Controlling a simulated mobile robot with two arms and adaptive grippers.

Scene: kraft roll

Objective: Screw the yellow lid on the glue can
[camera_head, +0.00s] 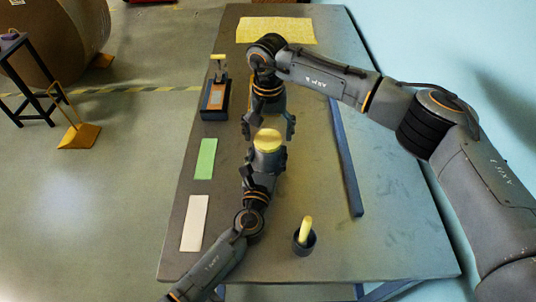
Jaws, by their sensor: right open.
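The glue can (268,158) is a grey cylinder, upright near the middle of the table. The yellow lid (268,140) is on top of it; whether it is threaded on cannot be told. My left gripper (265,166) comes from the front, with its fingers at both sides of the can's body, apparently shut on it. My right gripper (268,128) reaches in from the right and points down behind the can. Its fingers are spread wide, one to the left and one to the right of the lid, with gaps visible.
On the grey table (390,225), a green strip (205,158) and a white card (194,222) lie left. A dark tool on a base (215,98) stands behind them. A dark cup with a yellow stick (304,240) is at front right. A long dark bar (347,165) lies right.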

